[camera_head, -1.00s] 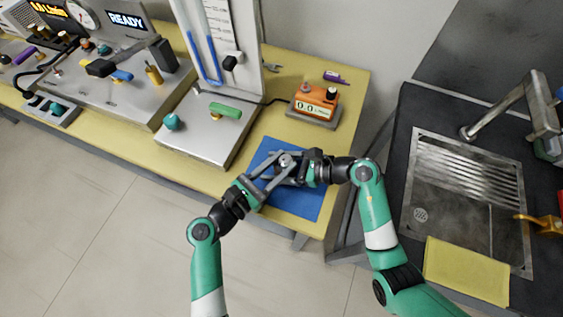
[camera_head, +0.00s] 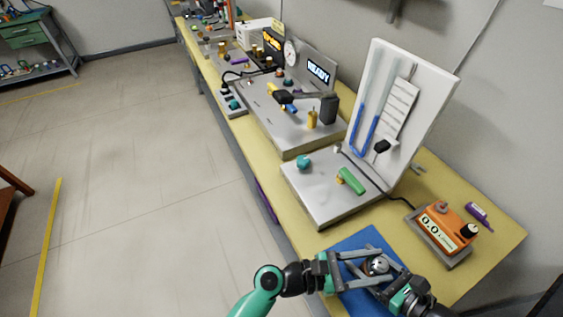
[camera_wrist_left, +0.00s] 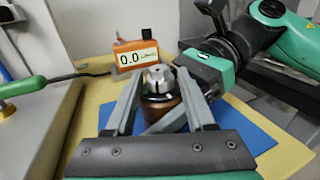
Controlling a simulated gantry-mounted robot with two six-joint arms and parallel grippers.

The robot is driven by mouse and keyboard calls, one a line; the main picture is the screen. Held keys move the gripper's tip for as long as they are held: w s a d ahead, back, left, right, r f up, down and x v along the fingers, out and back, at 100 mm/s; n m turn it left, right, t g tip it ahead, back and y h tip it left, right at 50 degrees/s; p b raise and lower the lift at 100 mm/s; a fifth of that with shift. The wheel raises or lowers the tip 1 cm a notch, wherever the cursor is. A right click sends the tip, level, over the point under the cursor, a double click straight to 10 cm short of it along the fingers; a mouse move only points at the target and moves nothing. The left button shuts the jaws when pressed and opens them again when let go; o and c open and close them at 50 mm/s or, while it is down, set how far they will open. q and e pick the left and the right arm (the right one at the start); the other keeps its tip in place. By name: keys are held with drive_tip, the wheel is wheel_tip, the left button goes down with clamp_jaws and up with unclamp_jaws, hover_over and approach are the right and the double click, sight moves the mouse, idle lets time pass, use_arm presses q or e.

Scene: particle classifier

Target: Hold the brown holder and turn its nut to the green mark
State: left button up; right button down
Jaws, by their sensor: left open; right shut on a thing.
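The brown holder (camera_wrist_left: 160,110) stands upright over the blue mat, with a silver slotted nut (camera_wrist_left: 157,79) on top. The nut also shows in the head view (camera_head: 376,264). My left gripper (camera_wrist_left: 164,90) is open, its two fingers either side of the holder and nut with gaps visible. It comes in from the left in the head view (camera_head: 365,266). My right gripper (camera_head: 381,276) comes from the lower right and is shut on the holder's brown body. Its fingers partly hide the lower body.
The blue mat (camera_head: 352,246) lies on the yellow bench near its front edge. An orange meter (camera_head: 446,228) reading about 0.0 stands behind, beside a purple tube (camera_head: 479,212). A metal stand (camera_head: 330,190) with a green handle (camera_head: 351,181) is to the left.

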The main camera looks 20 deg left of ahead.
use_arm(q)
drive_tip(key=n+t, duration=0.1)
drive_tip(key=n+t+y, duration=0.1)
drive_tip(key=shift+s+d+t, duration=0.1)
drive_tip(key=shift+s+t, duration=0.2)
drive_tip(key=shift+s, duration=0.1)
drive_tip(key=v, duration=1.2)
drive_tip(key=w+a+t+y, duration=0.1)
drive_tip(key=w+a+y, duration=0.1)
drive_tip(key=w, duration=0.1)
drive_tip(key=w+a+t+y, duration=0.2)
drive_tip(key=w, duration=0.1)
drive_tip(key=w+a+n+t+y, duration=0.1)
drive_tip(key=w+a+t+y, duration=0.1)
drive_tip(key=w, duration=0.1)
drive_tip(key=shift+a+r, duration=0.2)
drive_tip(key=shift+r, duration=0.05)
drive_tip(key=w+a+r+m+t+y, duration=0.2)
drive_tip(key=w+a+r+t+y, duration=0.1)
drive_tip(key=r, duration=0.5)
drive_tip(key=w+a+r+m+t+y, duration=0.3)
drive_tip(key=w+a+r+t, duration=0.1)
drive_tip(key=a+r+t, duration=0.2)
drive_tip(key=shift+w+a+r+y, duration=0.25)
drive_tip(key=shift+a+r+y, duration=0.15)
drive_tip(key=shift+a+r, duration=0.4)
drive_tip(key=shift+d, duration=0.15)
